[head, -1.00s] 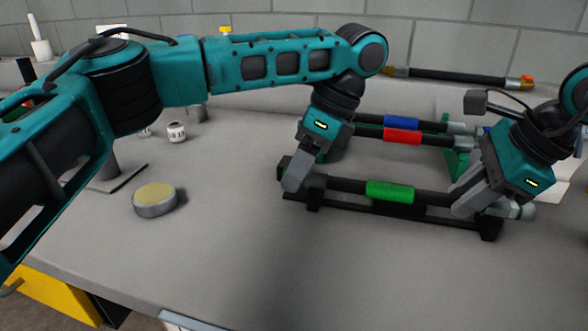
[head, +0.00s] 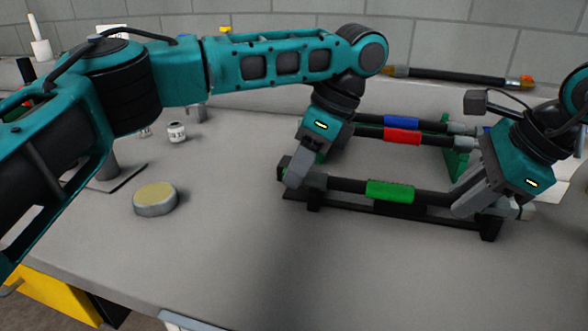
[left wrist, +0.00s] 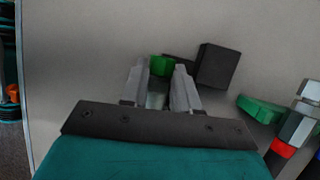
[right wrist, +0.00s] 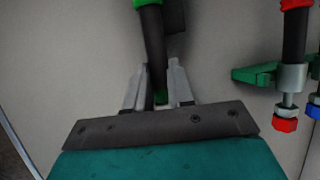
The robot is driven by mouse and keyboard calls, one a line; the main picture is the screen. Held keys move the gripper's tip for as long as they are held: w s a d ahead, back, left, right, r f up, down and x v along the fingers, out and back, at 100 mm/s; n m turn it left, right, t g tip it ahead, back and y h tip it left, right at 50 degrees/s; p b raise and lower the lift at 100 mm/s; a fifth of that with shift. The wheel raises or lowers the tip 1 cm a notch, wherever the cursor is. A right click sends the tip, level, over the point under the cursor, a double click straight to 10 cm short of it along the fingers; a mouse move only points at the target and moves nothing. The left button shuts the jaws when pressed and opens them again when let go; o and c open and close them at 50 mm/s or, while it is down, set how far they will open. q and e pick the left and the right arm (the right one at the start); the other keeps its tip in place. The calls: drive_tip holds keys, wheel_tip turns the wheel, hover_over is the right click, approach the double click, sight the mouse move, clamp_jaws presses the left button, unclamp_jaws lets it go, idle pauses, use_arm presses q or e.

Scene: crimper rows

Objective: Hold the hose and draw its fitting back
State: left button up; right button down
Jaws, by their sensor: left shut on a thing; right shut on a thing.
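The front hose is black with a green sleeve (head: 390,191) and lies along a low black rack (head: 400,211). My left gripper (head: 299,180) is shut at the hose's left end. In the left wrist view its fingers (left wrist: 160,85) stand either side of a grey piece, with a green piece just beyond. My right gripper (head: 470,205) is shut near the hose's right end. In the right wrist view the black hose (right wrist: 152,40) runs down between its fingers (right wrist: 157,85). A light metal fitting (head: 508,209) shows partly beside the right gripper; its joint with the hose is hidden.
Behind are hoses with a red sleeve (head: 402,136) and a blue sleeve (head: 400,121), on green supports (head: 455,163). Another black hose (head: 458,77) lies on the back ledge. A round tin (head: 155,199) and a small jar (head: 177,132) stand left. The front bench is clear.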

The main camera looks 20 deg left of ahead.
use_arm(q)
drive_tip(key=shift+a, duration=1.3)
drive_tip(key=o, duration=1.1)
drive_tip(key=shift+c, duration=0.2)
drive_tip(key=shift+d, duration=0.1)
drive_tip(key=v, duration=1.2)
